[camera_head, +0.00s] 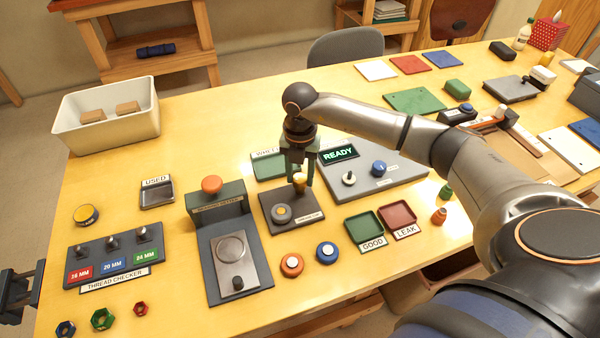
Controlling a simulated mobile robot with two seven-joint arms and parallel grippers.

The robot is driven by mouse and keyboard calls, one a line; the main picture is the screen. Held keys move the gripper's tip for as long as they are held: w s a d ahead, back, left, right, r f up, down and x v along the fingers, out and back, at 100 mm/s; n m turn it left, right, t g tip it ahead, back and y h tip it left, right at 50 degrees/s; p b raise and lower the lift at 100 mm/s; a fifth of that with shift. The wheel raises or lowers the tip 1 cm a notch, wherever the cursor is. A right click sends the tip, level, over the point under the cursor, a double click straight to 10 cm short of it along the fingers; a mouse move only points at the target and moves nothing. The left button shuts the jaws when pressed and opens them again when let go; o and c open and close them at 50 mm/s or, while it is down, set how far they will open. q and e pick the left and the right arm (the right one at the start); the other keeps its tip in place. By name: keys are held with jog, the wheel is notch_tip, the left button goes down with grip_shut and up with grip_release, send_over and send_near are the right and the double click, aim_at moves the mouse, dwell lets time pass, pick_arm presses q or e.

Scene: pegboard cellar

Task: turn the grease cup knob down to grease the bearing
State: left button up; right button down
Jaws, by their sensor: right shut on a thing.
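My right gripper (300,173) points down over the plate and is shut on the knob. Its fingers stand on both sides of the knob and hide part of it. A label lies at the plate's front right edge, too small to read.
A panel with a lit READY display (339,154) stands right behind the plate. A tester with an orange button (212,184) is on the left. Green (364,227) and red trays (397,215) lie to the right. Orange (291,264) and blue (327,252) round pieces lie in front.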

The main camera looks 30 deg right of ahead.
aim_at(300, 178)
jog(key=shift+m, duration=0.4)
jog(key=shift+c, duration=1.8)
grip_release()
notch_tip(300, 178, up, 13)
jog(key=b, duration=0.1)
jog(key=shift+f, duration=0.2)
jog(key=shift+s+f, duration=0.1)
